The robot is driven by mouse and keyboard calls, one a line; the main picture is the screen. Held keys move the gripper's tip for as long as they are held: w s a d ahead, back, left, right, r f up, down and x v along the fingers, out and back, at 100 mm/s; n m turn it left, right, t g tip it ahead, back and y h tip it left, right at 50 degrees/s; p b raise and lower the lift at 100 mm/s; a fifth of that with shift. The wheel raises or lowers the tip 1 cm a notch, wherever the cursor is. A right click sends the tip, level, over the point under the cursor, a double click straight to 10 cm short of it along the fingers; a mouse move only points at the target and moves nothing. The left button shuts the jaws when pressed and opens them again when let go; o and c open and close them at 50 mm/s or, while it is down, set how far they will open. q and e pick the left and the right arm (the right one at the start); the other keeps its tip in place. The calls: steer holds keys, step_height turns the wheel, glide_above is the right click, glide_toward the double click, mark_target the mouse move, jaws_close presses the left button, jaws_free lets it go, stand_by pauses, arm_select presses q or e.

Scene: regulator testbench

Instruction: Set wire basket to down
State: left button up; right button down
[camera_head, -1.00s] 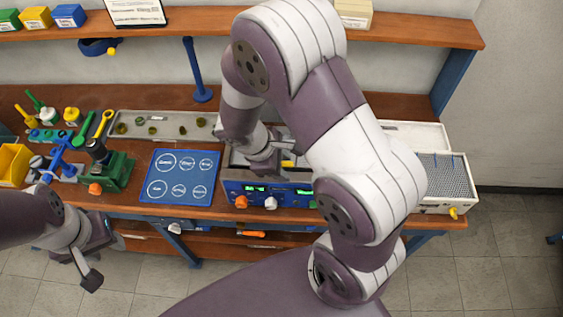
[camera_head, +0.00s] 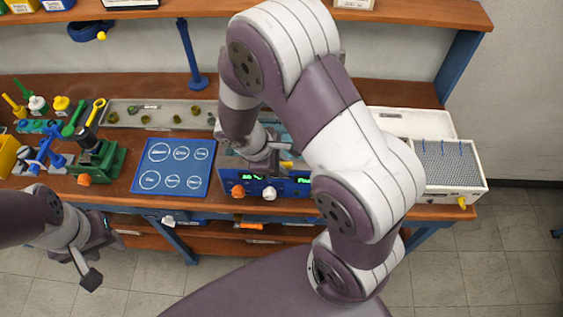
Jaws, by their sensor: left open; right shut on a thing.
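The blue-fronted bench unit (camera_head: 300,184) with a lit green display and knobs stands at the bench's front, right of the blue mat. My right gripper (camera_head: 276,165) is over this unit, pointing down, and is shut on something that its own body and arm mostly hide. The wire basket cannot be made out clearly; it is likely what the gripper holds, at the unit's opening. I cannot tell how high the basket sits. My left gripper (camera_head: 100,262) is open and empty, in front of the bench at lower left.
The blue mat (camera_head: 173,167) with white circles lies left of the unit. A long grey tray (camera_head: 160,105) with small parts is behind it. Green and blue fixtures crowd the left. A white mesh-topped box (camera_head: 450,168) stands at right. An overhead shelf (camera_head: 400,12) spans the back.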

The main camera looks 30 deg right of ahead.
steer(key=c, duration=1.2)
jaws_free()
steer(key=shift+a+f, duration=0.1)
steer(key=shift+f, duration=0.1)
steer(key=shift+o, duration=0.6)
steer(key=shift+a, duration=0.1)
steer(key=shift+r, duration=0.1)
steer(key=shift+w+r, duration=0.1)
steer(key=shift+r, duration=0.1)
steer(key=p+v, duration=0.2)
steer(key=v, duration=1)
